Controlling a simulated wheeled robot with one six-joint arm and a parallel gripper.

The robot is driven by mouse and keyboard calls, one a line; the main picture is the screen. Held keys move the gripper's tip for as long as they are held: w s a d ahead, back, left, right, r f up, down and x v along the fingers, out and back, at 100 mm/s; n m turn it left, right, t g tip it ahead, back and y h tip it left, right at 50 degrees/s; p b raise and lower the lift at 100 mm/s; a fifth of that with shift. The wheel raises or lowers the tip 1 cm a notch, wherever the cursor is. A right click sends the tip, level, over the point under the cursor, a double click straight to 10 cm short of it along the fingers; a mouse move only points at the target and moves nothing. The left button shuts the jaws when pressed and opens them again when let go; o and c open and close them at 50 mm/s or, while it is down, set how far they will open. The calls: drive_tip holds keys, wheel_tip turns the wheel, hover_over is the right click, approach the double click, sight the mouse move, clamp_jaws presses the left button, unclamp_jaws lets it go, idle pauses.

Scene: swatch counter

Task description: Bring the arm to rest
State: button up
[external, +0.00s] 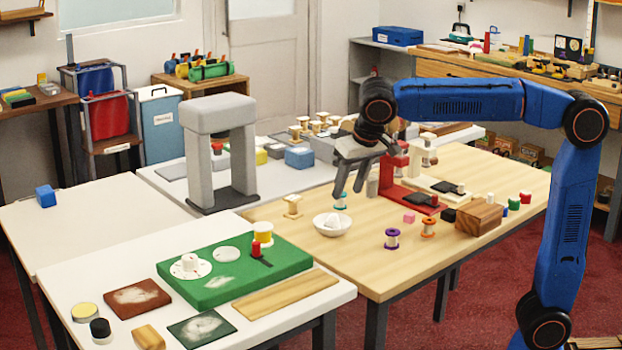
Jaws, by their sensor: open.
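My blue arm reaches in from the right side of the external view, bent high over the wooden table (480,222). My gripper (348,194) points down, open, with nothing visible between its grey fingers. It hangs above the table, near a small white bowl (322,229) that holds something white. A teal spool (341,200) appears just behind the fingertips. I cannot tell the exact height of the fingers above the table.
A grey arch (194,150) stands left of my gripper. A red stand (397,165) is close on its right. A purple spool (392,238), an orange spool (429,228) and a wooden block (479,217) stand on the table. A green board (232,280) lies front left.

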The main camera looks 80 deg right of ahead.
drive_tip(key=s+a+f+n+t+y, duration=0.1)
drive_tip(key=s+a+f+n+y, duration=0.15)
drive_tip(key=s+a+n, duration=0.4)
drive_tip(key=s+a+f+n+y, duration=0.1)
drive_tip(key=s+a+f+n, duration=0.2)
drive_tip(key=s, duration=0.7)
drive_tip(key=s+a+f+n+t+y, duration=0.1)
drive_tip(key=s+a+f+n, duration=0.35)
drive_tip(key=s, duration=0.35)
drive_tip(key=s+d+f+m+h, duration=0.1)
drive_tip(key=s+d+f+m, duration=0.3)
drive_tip(key=s+d+f, duration=0.3)
drive_tip(key=shift+s+d+f, duration=0.25)
drive_tip(key=shift+s+f, duration=0.65)
drive_tip(key=shift+f, duration=0.4)
